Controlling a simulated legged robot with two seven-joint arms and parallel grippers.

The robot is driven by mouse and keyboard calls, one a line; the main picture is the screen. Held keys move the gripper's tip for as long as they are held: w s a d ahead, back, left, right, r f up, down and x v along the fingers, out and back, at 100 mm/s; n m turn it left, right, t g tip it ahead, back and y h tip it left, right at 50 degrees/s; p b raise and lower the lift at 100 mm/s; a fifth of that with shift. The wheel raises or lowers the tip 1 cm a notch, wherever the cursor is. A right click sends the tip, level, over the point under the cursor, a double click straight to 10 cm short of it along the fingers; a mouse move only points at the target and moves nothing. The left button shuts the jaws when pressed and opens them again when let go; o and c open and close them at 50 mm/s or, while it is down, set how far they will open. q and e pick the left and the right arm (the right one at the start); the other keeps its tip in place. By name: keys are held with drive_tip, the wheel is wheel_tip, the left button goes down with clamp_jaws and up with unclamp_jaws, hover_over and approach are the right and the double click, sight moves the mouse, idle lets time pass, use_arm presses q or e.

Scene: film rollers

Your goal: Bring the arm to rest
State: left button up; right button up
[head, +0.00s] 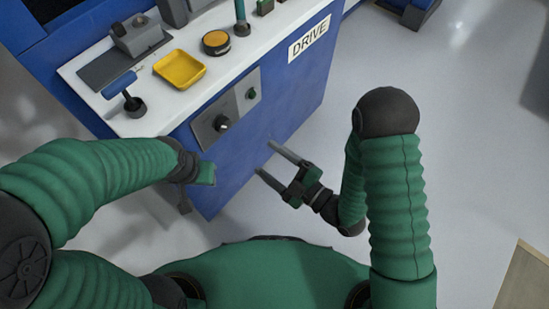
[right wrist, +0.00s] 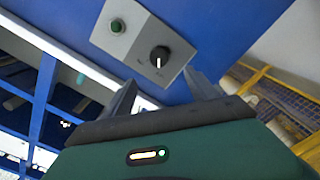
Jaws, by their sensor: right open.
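My right gripper (head: 265,158) is open and empty, low in front of the blue front face of the machine (head: 262,128). Its two fingers are spread and point toward that face. In the right wrist view its fingers (right wrist: 160,84) show apart, with nothing between them but the blue panel beyond. My right arm (head: 393,205) is bent, with its elbow raised at the right. My left arm reaches in from the left, and its gripper (head: 206,173) is at the machine's left front corner; its fingers cannot be made out.
A grey control plate (head: 214,128) carries a black knob (head: 222,124) and green button (head: 251,94). Floor at right is clear; a board edge (head: 524,277) shows lower right.

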use_arm(q)
drive_tip(key=shift+r, duration=0.6)
use_arm(e)
drive_tip(key=shift+s+d, duration=0.45)
drive_tip(key=shift+d, duration=0.1)
